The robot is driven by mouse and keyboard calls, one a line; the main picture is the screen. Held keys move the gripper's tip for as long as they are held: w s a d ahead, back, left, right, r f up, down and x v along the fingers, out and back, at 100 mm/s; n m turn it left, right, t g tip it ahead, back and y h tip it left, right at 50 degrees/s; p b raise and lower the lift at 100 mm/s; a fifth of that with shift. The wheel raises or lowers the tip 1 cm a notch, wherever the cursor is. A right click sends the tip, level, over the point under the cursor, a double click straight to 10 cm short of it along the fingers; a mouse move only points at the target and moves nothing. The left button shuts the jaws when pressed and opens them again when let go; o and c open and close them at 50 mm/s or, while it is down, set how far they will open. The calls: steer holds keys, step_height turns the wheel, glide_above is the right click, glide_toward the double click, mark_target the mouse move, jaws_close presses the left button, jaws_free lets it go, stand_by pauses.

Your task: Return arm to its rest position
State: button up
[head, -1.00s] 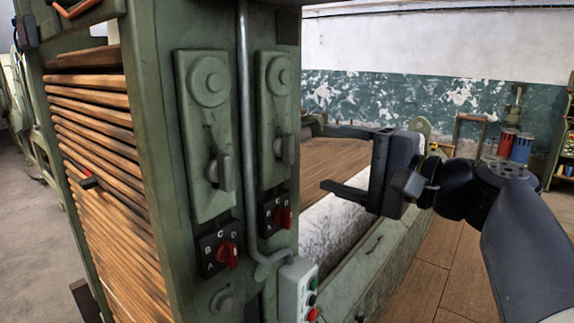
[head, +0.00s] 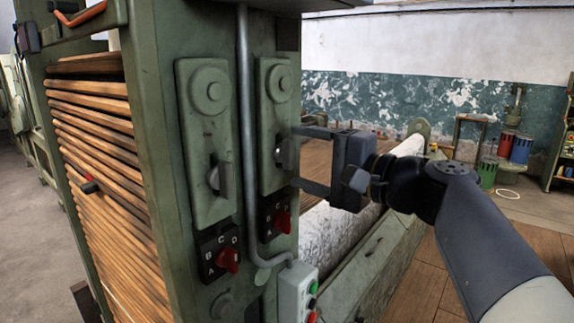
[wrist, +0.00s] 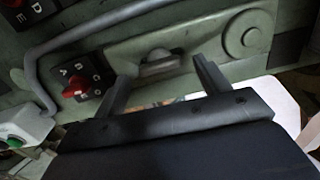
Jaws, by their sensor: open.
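My gripper (head: 297,157) is open and empty at the right control plate (head: 274,125) of the green machine. Its two fingers point at the plate's grey lever (head: 287,153), one above it and one below in the head view. In the wrist view the same lever (wrist: 160,63) lies between the spread fingers (wrist: 162,72), just past their tips. Whether a finger touches the plate or lever I cannot tell. My arm reaches in from the right edge of the head view, stretched out and not folded.
A left plate with its own lever (head: 219,177), red selector knobs (head: 228,260) and a button box (head: 297,291) sit close by. A grey pipe (head: 243,130) runs between the plates. A pale roller (head: 330,228) lies below my gripper. Floor shows clear at far left.

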steer(key=shift+x, duration=1.2)
steer(key=shift+s+d+n, duration=0.1)
steer(key=shift+n, duration=0.9)
steer(key=n, duration=0.3)
steer(key=shift+n, duration=0.4)
steer(key=n+p, duration=0.2)
steer(key=n, duration=0.3)
steer(key=shift+n+p, duration=0.3)
steer(key=shift+p, duration=0.1)
steer(key=shift+s+d+f+b, duration=0.1)
steer(key=shift+s+d+b, duration=0.1)
steer(key=shift+d+b, duration=0.2)
steer(key=shift+v, duration=0.8)
steer(key=shift+s+h+p, duration=0.1)
steer(key=shift+h+p, duration=0.2)
steer(key=shift+p, duration=0.1)
